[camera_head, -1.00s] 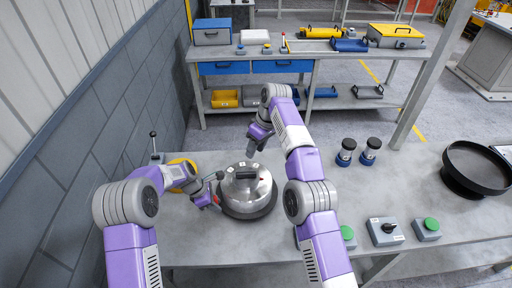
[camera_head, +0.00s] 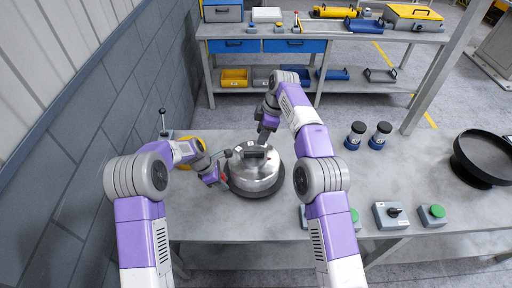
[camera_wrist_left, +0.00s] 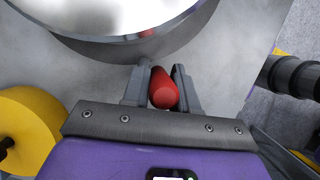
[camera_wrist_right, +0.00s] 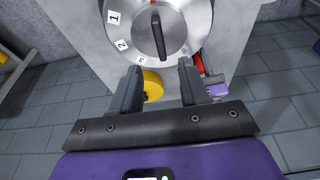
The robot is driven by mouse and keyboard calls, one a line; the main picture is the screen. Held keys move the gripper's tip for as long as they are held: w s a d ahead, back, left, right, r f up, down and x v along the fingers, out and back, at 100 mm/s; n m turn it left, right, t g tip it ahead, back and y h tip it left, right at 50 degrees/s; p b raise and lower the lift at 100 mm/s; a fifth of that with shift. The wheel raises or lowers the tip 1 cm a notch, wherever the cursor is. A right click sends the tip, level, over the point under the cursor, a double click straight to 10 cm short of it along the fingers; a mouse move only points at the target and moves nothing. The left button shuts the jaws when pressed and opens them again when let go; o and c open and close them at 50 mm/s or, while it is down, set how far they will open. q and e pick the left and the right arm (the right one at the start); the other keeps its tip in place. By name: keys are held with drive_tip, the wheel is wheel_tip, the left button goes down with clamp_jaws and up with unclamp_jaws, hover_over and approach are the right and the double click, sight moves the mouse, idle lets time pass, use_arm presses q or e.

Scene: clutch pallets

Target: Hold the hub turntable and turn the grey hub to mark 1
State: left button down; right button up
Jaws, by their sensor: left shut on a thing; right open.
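The hub turntable (camera_head: 244,190) is a dark round base on the bench, carrying a shiny grey hub (camera_head: 258,178) with a dark bar handle on top. My left gripper (camera_head: 221,178) is shut on a red grip (camera_wrist_left: 165,92) at the turntable's left side. My right gripper (camera_head: 263,143) is open and empty behind the hub. In the right wrist view, its fingers (camera_wrist_right: 161,72) point toward the hub's face, apart from the bar handle (camera_wrist_right: 158,36).
A yellow round object (camera_head: 190,153) and an upright lever (camera_head: 162,120) stand left of the turntable. Two dark-topped cylinders (camera_head: 355,136), a black bowl (camera_head: 490,160) and switch boxes (camera_head: 390,214) stand to the right. A rear workbench (camera_head: 330,37) is across the floor.

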sight(254, 152)
drive_tip(key=x, duration=0.9)
clamp_jaws()
unclamp_jaws()
drive_tip(key=v, duration=1.1)
drive_tip(key=shift+r, duration=0.4)
